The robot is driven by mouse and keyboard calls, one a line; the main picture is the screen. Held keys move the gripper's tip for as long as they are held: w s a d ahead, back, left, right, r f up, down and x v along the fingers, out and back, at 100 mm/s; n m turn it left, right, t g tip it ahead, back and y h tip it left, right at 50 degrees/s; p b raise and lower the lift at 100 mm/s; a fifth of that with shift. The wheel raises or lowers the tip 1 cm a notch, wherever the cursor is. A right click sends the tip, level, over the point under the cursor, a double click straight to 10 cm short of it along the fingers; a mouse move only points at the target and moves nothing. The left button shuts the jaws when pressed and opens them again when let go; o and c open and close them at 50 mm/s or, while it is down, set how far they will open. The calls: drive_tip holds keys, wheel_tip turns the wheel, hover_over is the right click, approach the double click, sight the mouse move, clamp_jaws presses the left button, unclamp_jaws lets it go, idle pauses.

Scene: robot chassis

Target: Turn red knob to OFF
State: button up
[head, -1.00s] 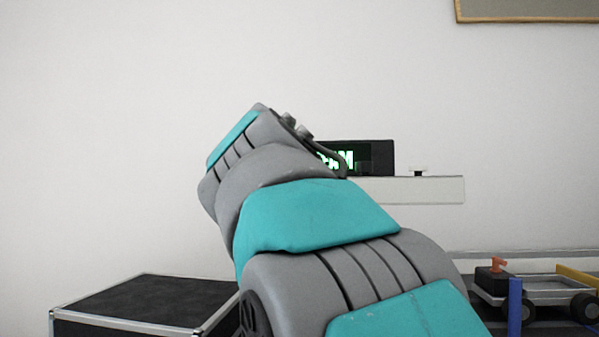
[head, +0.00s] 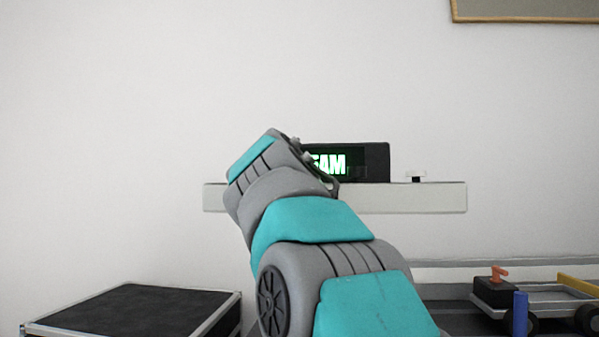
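A small orange-red knob (head: 499,272) sits on top of a black box (head: 496,291) on the robot chassis (head: 560,290) at the lower right. It is small in the picture, and I cannot read any ON or OFF marking. My arm rises through the middle and its upper end stands well left of the knob.
A white shelf (head: 420,197) on the wall carries a black display (head: 376,163) with green letters, partly covered by my arm. A black case (head: 130,312) with metal edges stands at lower left. A blue post (head: 520,314) and a yellow bar (head: 578,283) are near the knob.

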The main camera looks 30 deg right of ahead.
drive_tip(key=shift+w+d, duration=0.25)
drive_tip(key=shift+w, duration=0.1)
clamp_jaws()
idle(0.5)
